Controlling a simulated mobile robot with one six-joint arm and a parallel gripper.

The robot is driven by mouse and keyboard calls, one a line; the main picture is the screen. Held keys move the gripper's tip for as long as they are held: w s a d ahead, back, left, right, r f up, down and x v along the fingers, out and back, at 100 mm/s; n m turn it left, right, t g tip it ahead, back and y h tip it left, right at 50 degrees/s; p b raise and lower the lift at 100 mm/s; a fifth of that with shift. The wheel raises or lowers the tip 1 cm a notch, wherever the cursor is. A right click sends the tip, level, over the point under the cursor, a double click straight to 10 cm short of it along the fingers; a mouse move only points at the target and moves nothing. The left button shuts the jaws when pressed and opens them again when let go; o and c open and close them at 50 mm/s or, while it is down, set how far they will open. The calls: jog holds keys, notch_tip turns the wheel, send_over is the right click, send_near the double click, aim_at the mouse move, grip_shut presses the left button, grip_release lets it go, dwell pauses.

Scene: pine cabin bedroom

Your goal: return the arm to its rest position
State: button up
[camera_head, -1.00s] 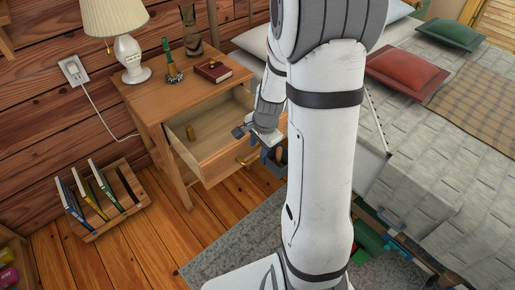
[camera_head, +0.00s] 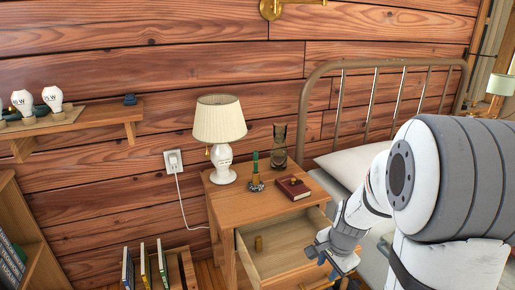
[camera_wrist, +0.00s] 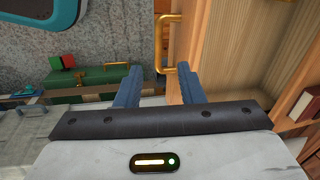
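My gripper (camera_head: 336,262) is at the front right of the open nightstand drawer (camera_head: 282,240) in the head view. In the wrist view my gripper (camera_wrist: 160,85) has its two blue-grey fingers apart with nothing held between them. The drawer's brass handle (camera_wrist: 165,42) shows beyond the fingertips; I cannot tell how far off it is. My white arm is bent and fills the right side of the head view.
The bed's metal headboard (camera_head: 340,70) is behind my arm.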

jog(key=s+a+r+n+p, duration=0.2)
jog(key=s+r+n+p, duration=0.2)
jog(key=r, duration=0.7)
jog(key=s+a+r+n+p, duration=0.2)
jog(key=s+r+n+p, duration=0.2)
jog(key=r, duration=0.7)
jog(key=s+a+r+n+p, duration=0.3)
jog(key=s+r+n+p, duration=0.2)
jog(key=r+p, duration=0.6)
jog(key=shift+s+r+t+h, duration=0.15)
jog(key=shift+s+t+h, duration=0.2)
jog(key=shift+s, duration=0.6)
